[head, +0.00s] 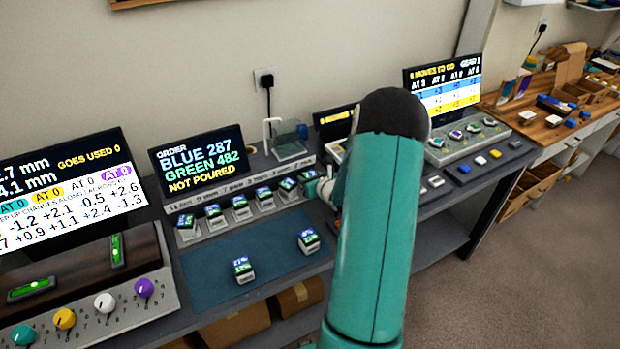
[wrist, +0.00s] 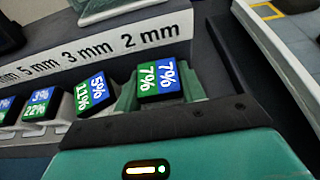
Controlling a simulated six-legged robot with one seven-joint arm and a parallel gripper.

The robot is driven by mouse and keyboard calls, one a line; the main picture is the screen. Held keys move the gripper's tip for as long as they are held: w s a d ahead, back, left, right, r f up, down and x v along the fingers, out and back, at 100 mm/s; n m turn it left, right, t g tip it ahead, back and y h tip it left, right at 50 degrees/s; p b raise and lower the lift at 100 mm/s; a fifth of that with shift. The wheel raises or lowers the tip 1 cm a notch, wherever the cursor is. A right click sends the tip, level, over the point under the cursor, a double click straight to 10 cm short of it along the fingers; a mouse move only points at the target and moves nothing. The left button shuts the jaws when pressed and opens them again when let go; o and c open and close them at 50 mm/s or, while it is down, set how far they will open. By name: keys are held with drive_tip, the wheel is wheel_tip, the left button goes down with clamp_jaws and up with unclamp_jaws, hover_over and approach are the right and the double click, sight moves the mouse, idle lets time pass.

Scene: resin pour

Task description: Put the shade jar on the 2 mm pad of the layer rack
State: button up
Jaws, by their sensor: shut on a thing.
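My gripper (head: 322,189) is at the right end of the layer rack (head: 240,184). In the wrist view the green fingers stand on either side of this jar, in front of the "2 mm" label (wrist: 157,37). The jar looks upright. The 2 mm pad is hidden under it, so I cannot tell whether it touches. The jar (wrist: 92,93) beside it to the left, reading 5% and 11%, stands at the 3 mm place.
Several more jars fill the rack's places to the left. Two jars (head: 243,268) (head: 308,240) stand apart on the blue mat (head: 215,290). An order screen (head: 198,161) reads "NOT POURED". A dial console (head: 85,285) is at the left. My arm hides part of the bench.

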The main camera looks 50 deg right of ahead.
drive_tip(key=o, duration=0.8)
drive_tip(key=shift+f, duration=0.15)
drive_tip(key=shift+c, duration=0.2)
